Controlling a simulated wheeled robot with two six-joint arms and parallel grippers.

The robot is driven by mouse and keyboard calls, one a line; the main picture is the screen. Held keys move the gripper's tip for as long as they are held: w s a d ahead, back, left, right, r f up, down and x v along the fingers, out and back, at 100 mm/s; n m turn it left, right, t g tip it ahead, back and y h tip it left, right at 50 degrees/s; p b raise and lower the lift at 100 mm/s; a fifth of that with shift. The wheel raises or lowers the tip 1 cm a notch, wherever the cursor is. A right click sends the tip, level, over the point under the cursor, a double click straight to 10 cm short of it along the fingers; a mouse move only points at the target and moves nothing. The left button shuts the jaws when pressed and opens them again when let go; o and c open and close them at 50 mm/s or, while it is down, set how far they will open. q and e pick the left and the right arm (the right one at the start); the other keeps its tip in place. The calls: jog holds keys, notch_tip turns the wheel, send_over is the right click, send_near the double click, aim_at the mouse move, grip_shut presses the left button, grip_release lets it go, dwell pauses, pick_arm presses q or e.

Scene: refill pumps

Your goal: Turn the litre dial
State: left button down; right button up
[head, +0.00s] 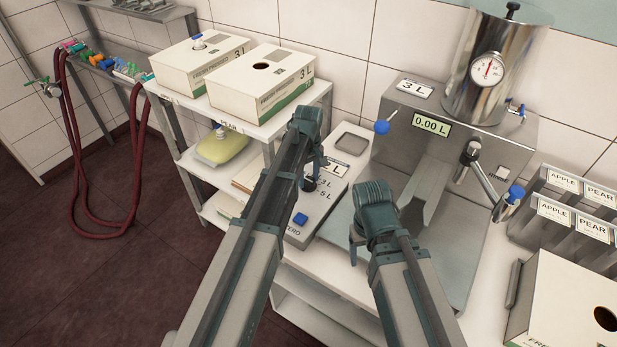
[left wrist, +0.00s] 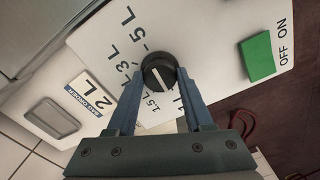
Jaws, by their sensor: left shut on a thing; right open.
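The black litre dial (left wrist: 158,73) sits on a pale control panel (left wrist: 214,62) with marks 1 L, 1.5 L, 3 L and 5 L around it. Its white pointer line lies slanted, its lower end towards the 1 L mark. My left gripper (left wrist: 160,80) is shut on the dial, one finger on each side. In the head view my left gripper (head: 313,180) reaches down over the panel (head: 316,207) and hides part of the dial. My right gripper (head: 356,246) is open and empty, over the steel tray beside the panel.
A green OFF/ON switch (left wrist: 257,57) and a "2 L" order label (left wrist: 90,96) are on or by the panel. The filling machine (head: 405,120) reads 0.00 L. Boxes (head: 262,78) stand on the left shelf.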

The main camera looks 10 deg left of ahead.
aim_at(308, 180)
pick_arm(q)
jog(key=shift+n, duration=0.3)
dwell(0.4)
jog(key=shift+c, duration=1.5)
grip_release()
jog(key=shift+r, duration=0.15)
pick_arm(e)
jog(key=shift+r, duration=0.1)
pick_arm(q)
notch_tip(308, 180, up, 14)
jog(key=p, duration=1.4)
jog(key=shift+f, duration=0.25)
pick_arm(e)
notch_tip(308, 180, up, 14)
jog(key=shift+f, duration=0.2)
